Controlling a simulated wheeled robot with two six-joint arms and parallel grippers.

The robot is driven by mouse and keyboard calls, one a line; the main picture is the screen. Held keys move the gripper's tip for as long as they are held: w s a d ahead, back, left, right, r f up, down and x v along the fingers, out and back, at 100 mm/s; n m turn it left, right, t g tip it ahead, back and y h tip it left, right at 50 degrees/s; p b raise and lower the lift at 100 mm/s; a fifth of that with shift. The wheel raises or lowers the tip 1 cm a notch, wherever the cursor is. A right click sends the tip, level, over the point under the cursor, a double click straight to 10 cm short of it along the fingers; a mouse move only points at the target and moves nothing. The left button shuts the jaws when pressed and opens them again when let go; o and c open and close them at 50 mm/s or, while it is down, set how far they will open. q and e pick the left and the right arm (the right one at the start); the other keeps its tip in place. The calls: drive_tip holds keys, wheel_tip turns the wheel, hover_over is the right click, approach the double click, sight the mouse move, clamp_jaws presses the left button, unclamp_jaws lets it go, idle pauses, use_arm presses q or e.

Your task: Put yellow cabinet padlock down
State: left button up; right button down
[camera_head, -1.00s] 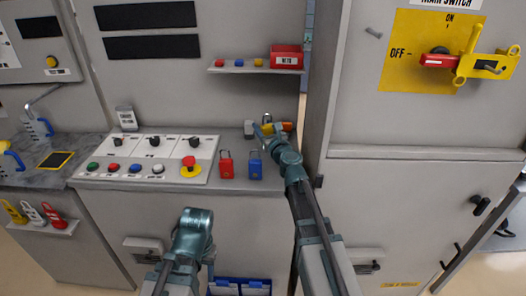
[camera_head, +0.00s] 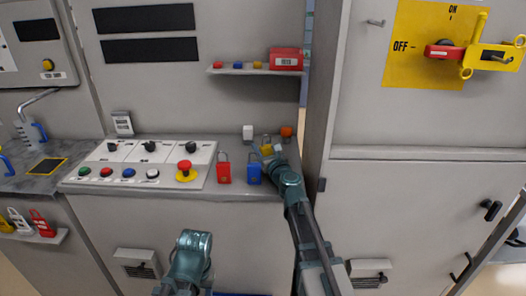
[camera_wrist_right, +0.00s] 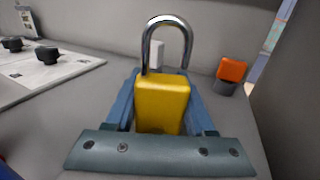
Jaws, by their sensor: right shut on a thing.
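The yellow padlock (camera_wrist_right: 162,104) has a silver shackle that points up. In the right wrist view it stands upright between the blue fingers of my right gripper (camera_wrist_right: 161,112), which is shut on it. In the head view the padlock (camera_head: 266,146) shows small at my right gripper (camera_head: 270,153), over the right end of the grey console ledge. I cannot tell whether its underside touches the ledge. My left arm shows at the lower middle of the head view, but its fingers are not in view.
A blue padlock (camera_head: 254,172) and a red padlock (camera_head: 224,172) stand left of my right gripper. A white block (camera_head: 248,132) and an orange-topped piece (camera_head: 286,132) are behind it. The button panel (camera_head: 135,165) lies further left. A cabinet side rises at the right.

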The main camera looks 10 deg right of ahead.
drive_tip(key=shift+f, duration=0.2)
drive_tip(key=c, duration=0.5)
unclamp_jaws()
drive_tip(key=shift+r, duration=0.2)
drive_tip(key=shift+s, duration=0.2)
drive_tip(key=s, duration=0.4)
drive_tip(key=s+d, duration=0.1)
drive_tip(key=s, duration=0.6)
drive_tip(key=shift+s+d, duration=0.15)
drive_tip(key=shift+s, duration=0.15)
